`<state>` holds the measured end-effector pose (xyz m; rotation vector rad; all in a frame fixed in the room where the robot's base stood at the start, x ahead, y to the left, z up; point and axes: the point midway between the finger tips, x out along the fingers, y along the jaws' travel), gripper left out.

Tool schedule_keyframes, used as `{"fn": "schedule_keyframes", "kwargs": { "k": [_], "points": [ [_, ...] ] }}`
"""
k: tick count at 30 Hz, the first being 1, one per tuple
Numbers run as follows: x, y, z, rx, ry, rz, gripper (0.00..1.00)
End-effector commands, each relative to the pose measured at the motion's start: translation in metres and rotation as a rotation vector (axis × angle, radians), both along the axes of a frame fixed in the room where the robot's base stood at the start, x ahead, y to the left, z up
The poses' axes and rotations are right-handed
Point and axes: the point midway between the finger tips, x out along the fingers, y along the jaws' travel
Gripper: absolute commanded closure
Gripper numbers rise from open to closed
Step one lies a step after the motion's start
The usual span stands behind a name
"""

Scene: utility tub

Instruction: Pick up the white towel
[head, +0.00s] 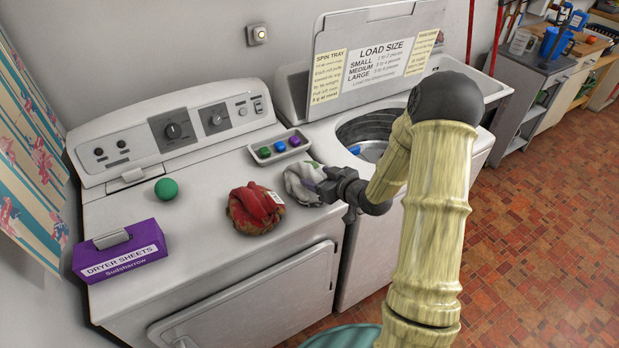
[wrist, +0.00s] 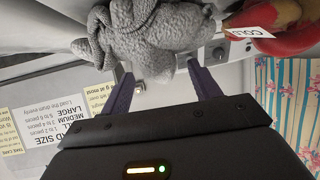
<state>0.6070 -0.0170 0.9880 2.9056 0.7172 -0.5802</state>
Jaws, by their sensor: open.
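The white towel (head: 300,183) is a crumpled bundle on top of the dryer, near its right front edge. It looks grey and fuzzy in the wrist view (wrist: 145,30). My gripper (head: 325,188) is at the towel's right side in the head view and hides part of it. In the wrist view my gripper (wrist: 160,72) has its two purple fingers apart, with the towel's lower part at and between the fingertips. I cannot tell whether the fingers touch it.
A red and brown bundle (head: 255,208) with a "COLD" tag lies just left of the towel. A tray (head: 280,147) of coloured pieces sits behind. A green ball (head: 166,188) and dryer sheets box (head: 120,250) are farther left. The open washer (head: 375,130) is at right.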

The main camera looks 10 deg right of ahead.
Motion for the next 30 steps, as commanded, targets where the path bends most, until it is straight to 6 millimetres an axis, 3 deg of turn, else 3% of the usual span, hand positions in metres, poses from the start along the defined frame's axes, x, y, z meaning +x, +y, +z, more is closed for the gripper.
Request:
{"fn": "schedule_keyframes", "kwargs": {
  "k": [6, 22, 30],
  "points": [
    [0.021, 0.012, -0.008, 0.000, 0.000, 0.002, 0.38],
    [0.021, 0.012, -0.009, 0.000, -0.001, 0.001, 0.38],
    [0.021, 0.012, -0.009, -0.001, 0.000, 0.000, 0.89]
  ]
}}
